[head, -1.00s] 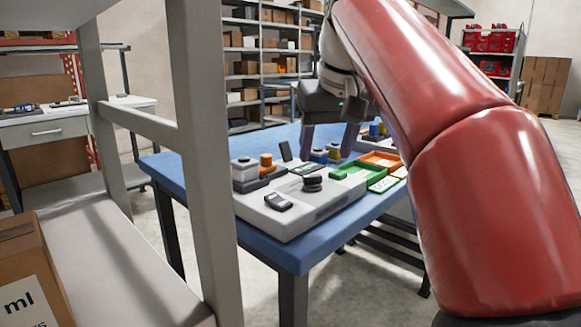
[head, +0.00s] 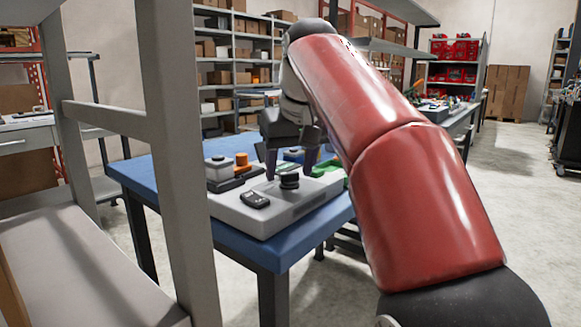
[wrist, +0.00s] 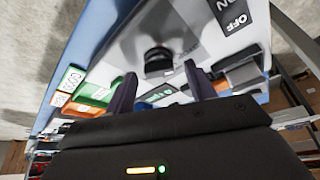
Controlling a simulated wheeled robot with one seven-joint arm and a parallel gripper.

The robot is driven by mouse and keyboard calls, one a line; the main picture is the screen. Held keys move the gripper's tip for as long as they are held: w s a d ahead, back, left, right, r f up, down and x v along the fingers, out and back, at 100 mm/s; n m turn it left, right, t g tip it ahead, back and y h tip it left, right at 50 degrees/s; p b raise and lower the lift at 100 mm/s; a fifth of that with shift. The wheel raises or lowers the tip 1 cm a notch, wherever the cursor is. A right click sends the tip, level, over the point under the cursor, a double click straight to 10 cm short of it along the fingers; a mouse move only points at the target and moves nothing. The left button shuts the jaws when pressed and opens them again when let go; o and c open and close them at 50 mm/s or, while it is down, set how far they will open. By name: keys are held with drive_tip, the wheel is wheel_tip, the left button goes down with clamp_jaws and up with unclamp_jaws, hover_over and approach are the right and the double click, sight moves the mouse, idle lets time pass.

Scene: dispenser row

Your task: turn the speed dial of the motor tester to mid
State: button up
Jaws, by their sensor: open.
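The motor tester (head: 280,209) is a light grey box on the blue table. Its black round dial (head: 289,180) stands up from the top near the right side. A dark switch (head: 255,199) lies in front of it to the left. My gripper (head: 291,170) is open, pointing down just behind and above the dial. In the wrist view the dial (wrist: 158,60) sits ahead of and between the open fingertips (wrist: 160,80), with no clear contact. The switch (wrist: 235,12) shows ON and OFF labels there. The dial's scale marks are too small to read.
A grey block with a round top (head: 218,168) and an orange knob (head: 241,160) stand left of the gripper on the blue table (head: 165,178). A grey shelf post (head: 180,150) stands in the left foreground.

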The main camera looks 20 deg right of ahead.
drive_tip(key=c, duration=1)
drive_tip(key=shift+r+m+p, duration=0.1)
drive_tip(key=shift+m+p, duration=0.25)
drive_tip(key=shift+m, duration=0.05)
drive_tip(key=m+h+p, duration=0.1)
drive_tip(key=m+p, duration=0.1)
drive_tip(key=shift+a+r+m, duration=0.1)
drive_tip(key=shift+a+m, duration=0.05)
drive_tip(key=shift+m, duration=0.25)
drive_tip(key=m+h+p, duration=0.1)
drive_tip(key=m, duration=0.2)
drive_tip(key=shift+a+m+h, duration=0.1)
drive_tip(key=shift+m+h, duration=0.2)
drive_tip(key=m, duration=0.2)
drive_tip(key=m+g+h, duration=0.1)
drive_tip(key=m, duration=0.1)
drive_tip(key=shift+w+a+g, duration=0.1)
drive_tip(key=shift+w+g, duration=0.05)
drive_tip(key=shift+g, duration=0.15)
drive_tip(key=shift+w+m+g+h, duration=0.1)
drive_tip(key=shift+m+g+h, duration=0.25)
drive_tip(key=shift+m, duration=0.75)
drive_tip(key=shift+m+g+h, duration=0.25)
drive_tip(key=shift+m+g, duration=0.1)
drive_tip(key=shift+m, duration=0.75)
